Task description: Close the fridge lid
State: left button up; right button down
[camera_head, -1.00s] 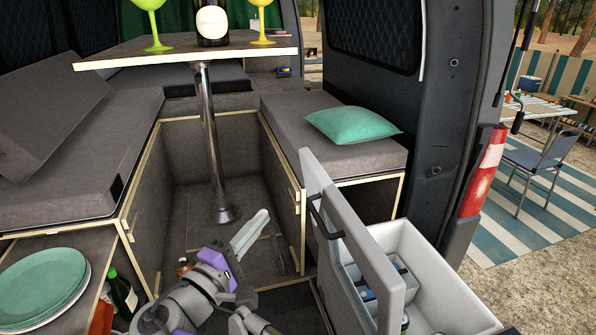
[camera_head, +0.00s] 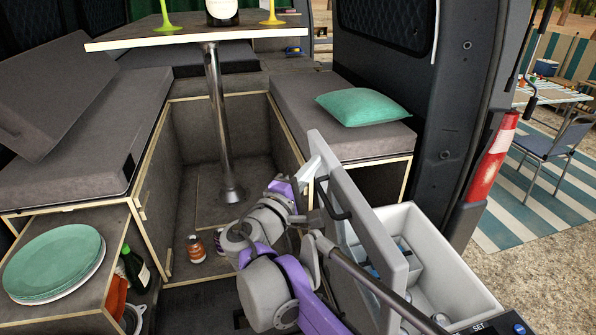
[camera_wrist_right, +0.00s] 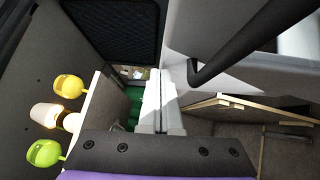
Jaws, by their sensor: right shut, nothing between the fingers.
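The fridge (camera_head: 462,285) is a light grey box at the lower right in the head view, its compartments showing. Its grey lid (camera_head: 372,232) stands open, roughly upright, along the box's left side. A dark handle (camera_head: 330,203) is on the lid's left face, and it also shows large in the wrist view (camera_wrist_right: 225,55). My right gripper (camera_head: 310,170) is shut and empty, at the left of the lid near its far end and handle. I cannot tell whether it touches the lid. Its closed fingers show in the wrist view (camera_wrist_right: 158,95). My left gripper is out of view.
A table (camera_head: 190,38) on a metal post stands behind, with glasses and a bottle on it. A bench with a green cushion (camera_head: 364,107) is beyond the lid. Plates (camera_head: 52,262) are on a shelf at lower left.

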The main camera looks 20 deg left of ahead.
jog(key=shift+w+d, duration=0.1)
dwell(0.3)
